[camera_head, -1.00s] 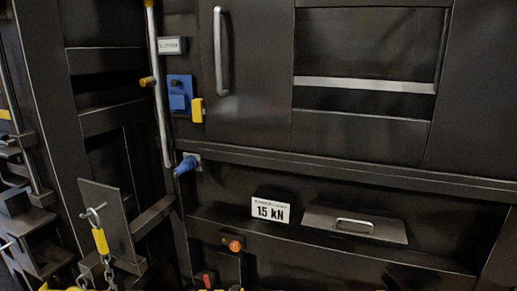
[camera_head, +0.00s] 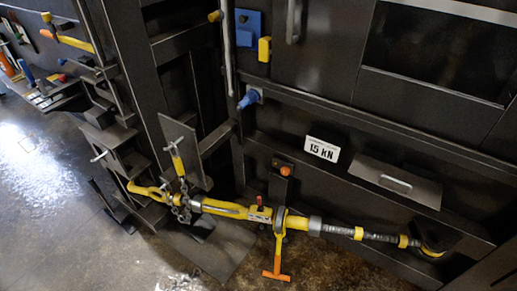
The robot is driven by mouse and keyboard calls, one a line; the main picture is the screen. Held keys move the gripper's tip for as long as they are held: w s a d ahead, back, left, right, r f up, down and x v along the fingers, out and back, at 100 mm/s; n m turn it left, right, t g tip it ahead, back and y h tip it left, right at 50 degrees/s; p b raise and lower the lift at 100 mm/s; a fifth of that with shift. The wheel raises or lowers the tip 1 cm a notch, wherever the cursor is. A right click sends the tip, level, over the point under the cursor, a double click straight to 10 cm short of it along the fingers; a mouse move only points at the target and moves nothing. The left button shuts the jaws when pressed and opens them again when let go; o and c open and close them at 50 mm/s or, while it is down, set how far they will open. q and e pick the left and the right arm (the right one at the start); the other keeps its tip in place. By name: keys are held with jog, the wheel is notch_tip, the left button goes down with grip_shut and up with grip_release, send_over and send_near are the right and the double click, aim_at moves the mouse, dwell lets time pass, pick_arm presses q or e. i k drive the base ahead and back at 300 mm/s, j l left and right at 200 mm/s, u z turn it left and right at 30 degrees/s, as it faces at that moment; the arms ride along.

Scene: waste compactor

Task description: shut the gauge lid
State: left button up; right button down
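A flat dark lid with a metal bar handle (camera_head: 396,182) slopes out from the lower front of the compactor, right of a white "15 kN" label (camera_head: 322,149). I take it for the gauge lid, but no gauge shows and I cannot tell whether it is shut. Neither of my grippers is in view.
A yellow and grey tensioner (camera_head: 250,212) with an orange T-handle (camera_head: 278,263) runs across below the lid. A chain (camera_head: 183,203) hangs at its left. A blue knob (camera_head: 249,98) juts out above. A bench with tools (camera_head: 50,88) is far left; the floor (camera_head: 40,180) before it is clear.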

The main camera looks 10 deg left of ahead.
aim_at(397, 176)
jog(key=i+j+u, duration=0.2)
jog(key=z, duration=1.3)
jog(key=i, duration=0.1)
